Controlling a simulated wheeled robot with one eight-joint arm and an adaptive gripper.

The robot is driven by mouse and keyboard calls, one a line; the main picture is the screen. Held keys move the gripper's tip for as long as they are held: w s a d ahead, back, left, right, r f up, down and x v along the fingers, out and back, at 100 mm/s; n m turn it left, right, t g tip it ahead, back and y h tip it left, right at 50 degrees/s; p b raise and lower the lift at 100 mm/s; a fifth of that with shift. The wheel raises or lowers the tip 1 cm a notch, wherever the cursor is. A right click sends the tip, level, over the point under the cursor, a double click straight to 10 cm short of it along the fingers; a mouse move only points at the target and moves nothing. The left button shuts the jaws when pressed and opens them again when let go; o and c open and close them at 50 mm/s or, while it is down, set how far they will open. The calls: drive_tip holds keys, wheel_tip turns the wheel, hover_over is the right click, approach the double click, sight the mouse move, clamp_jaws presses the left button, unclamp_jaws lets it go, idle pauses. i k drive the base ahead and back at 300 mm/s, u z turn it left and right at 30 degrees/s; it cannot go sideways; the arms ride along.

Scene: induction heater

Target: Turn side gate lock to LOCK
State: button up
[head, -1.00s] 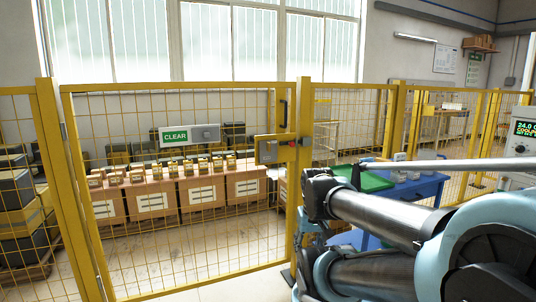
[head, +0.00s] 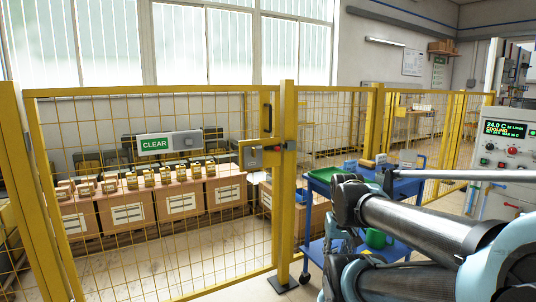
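The yellow mesh side gate (head: 150,91) stands closed against its yellow post (head: 286,190). The gate lock (head: 255,155) is a box with a grey face on the gate's right edge, beside the post. Its knob is too small for me to read its setting. A small red part (head: 291,145) sits on the post next to it. A black handle (head: 266,112) is above the lock. My arm reaches in from the right, apart from the lock; I cannot make out my gripper's fingers.
A blue cart (head: 402,188) with a green tray (head: 328,175) stands right of the post, behind my arm. A control cabinet (head: 502,150) with a lit display is at the far right. Cardboard boxes (head: 180,204) stand behind the gate. A post foot (head: 283,283) is on the floor.

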sight(253, 150)
drive_tip(key=k, duration=1.1)
drive_tip(key=u, duration=0.45)
drive_tip(key=i, duration=1)
drive_tip(key=z, duration=0.05)
